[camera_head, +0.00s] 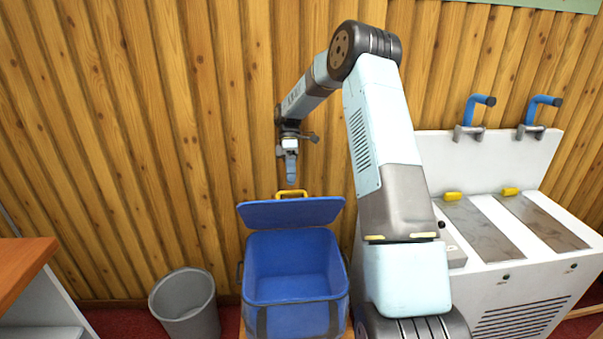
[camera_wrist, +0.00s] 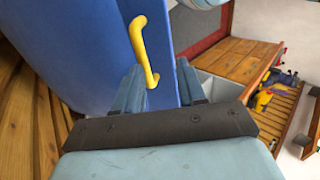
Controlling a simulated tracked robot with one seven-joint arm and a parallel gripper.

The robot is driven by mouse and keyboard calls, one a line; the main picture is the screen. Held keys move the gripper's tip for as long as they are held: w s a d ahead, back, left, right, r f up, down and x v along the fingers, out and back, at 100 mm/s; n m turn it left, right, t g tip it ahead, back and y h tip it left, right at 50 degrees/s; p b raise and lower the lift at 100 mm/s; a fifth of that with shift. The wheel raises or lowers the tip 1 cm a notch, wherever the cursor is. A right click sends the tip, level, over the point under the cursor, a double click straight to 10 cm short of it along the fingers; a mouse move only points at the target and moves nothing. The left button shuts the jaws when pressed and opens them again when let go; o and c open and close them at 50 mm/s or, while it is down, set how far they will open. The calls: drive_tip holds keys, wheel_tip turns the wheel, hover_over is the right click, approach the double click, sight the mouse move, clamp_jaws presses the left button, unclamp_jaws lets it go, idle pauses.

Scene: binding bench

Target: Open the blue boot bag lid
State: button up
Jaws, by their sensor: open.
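The blue boot bag (camera_head: 290,283) stands in the lower middle of the head view, and its inside shows from above. Its blue lid (camera_head: 291,212) is raised and tilted up at the back. A yellow handle (camera_head: 292,194) sits at the lid's top edge. My gripper (camera_head: 291,182) is open just above the handle and points down. In the wrist view the lid (camera_wrist: 88,50) fills the upper left and the yellow handle (camera_wrist: 143,50) lies just beyond the fingers (camera_wrist: 160,92). I cannot tell whether the fingers touch the handle.
A grey bin (camera_head: 185,305) stands left of the bag. A white machine (camera_head: 500,240) with blue levers is at the right. A wooden wall (camera_head: 200,120) is close behind the bag. A wooden-topped counter (camera_head: 22,268) is at the far left.

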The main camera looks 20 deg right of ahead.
drive_tip(key=s+r, duration=0.9)
drive_tip(key=s, duration=0.5)
drive_tip(key=shift+r, duration=0.3)
drive_tip(key=shift+a, duration=0.1)
drive_tip(key=shift+c, duration=0.4)
